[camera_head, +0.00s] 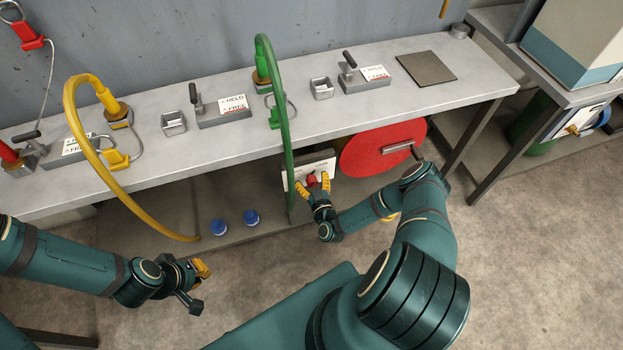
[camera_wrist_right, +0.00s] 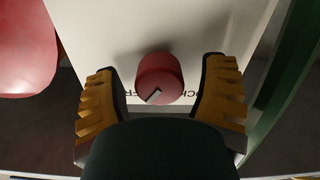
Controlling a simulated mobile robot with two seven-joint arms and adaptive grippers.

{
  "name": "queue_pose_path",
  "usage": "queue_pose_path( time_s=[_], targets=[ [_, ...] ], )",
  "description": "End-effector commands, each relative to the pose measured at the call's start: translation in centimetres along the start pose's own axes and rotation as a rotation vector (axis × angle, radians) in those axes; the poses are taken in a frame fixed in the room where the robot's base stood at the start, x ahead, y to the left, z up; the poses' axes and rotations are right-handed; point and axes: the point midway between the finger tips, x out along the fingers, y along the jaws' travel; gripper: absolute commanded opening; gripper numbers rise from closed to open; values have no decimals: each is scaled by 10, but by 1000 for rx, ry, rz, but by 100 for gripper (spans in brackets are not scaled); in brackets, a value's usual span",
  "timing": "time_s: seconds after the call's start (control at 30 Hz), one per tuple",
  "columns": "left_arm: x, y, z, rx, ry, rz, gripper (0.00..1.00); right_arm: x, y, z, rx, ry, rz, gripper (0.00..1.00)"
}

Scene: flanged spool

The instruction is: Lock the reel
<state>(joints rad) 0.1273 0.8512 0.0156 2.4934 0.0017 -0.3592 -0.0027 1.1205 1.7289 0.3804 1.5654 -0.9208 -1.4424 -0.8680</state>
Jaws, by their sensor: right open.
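The red reel (camera_head: 378,150) is a round flanged disc under the bench, with a grey handle (camera_head: 400,147) on its face. Left of it is a white plate (camera_head: 322,164) with lettering, only partly readable. A red knob (camera_head: 312,179) sits on this plate. It also shows in the right wrist view (camera_wrist_right: 160,77), with a pale mark on its face. My right gripper (camera_head: 314,184) is open, its yellow-padded fingers on either side of the knob, with gaps visible between knob and fingers. My left gripper (camera_head: 201,287) is at the lower left, away from the reel, its fingers apart and empty.
A green hose (camera_head: 290,150) hangs just left of the plate, close to my right gripper. A yellow hose (camera_head: 105,180) loops down farther left. Two blue caps (camera_head: 235,221) are below the bench (camera_head: 235,135). Clamps and signs stand on the bench top.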

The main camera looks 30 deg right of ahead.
Motion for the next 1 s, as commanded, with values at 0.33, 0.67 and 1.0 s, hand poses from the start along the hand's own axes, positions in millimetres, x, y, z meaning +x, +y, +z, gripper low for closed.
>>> queue_pose_path(
  time_s=[0.33,0.67,1.0],
  targets=[
    [0,0,0,0,0,0,0,0,0,0,0,0,0,4],
    [-1,0,0,0,0,0,0,1,0,-1,-14,2,0,4],
    [-12,4,1,-1,-5,0,0,2,-1,-3,-178,3,-3,4]
  ],
)
